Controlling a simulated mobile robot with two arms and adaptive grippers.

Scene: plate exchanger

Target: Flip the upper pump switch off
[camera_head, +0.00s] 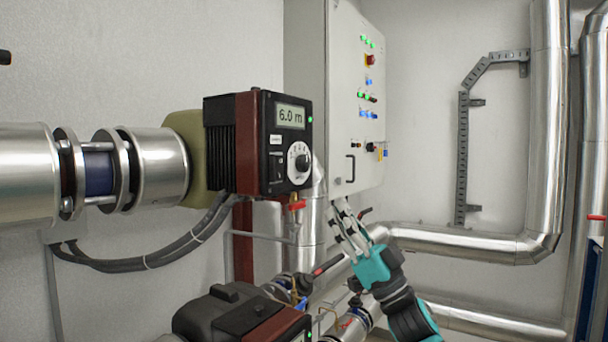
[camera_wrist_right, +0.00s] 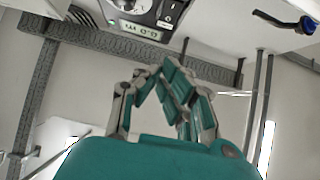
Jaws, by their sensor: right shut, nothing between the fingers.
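The upper pump (camera_head: 256,145) is a dark box with a red stripe. Its front has a lit display reading 6.0 m (camera_head: 291,116), a green light, a round dial (camera_head: 299,162) and a small dark switch (camera_head: 276,168) left of the dial. Which way the switch is tilted is too small to tell. My right gripper (camera_head: 340,208) is shut and empty, below and to the right of the pump face, apart from it. In the right wrist view the gripper (camera_wrist_right: 150,75) shows with the pump display (camera_wrist_right: 140,31) upside down at the top edge. My left gripper is not in view.
A grey control cabinet (camera_head: 340,95) with lit buttons and a handle stands right behind the pump. A lower pump (camera_head: 235,315) sits at the bottom. Silver pipes (camera_head: 460,243) run behind my right arm. A red-handled valve (camera_head: 292,206) hangs under the upper pump.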

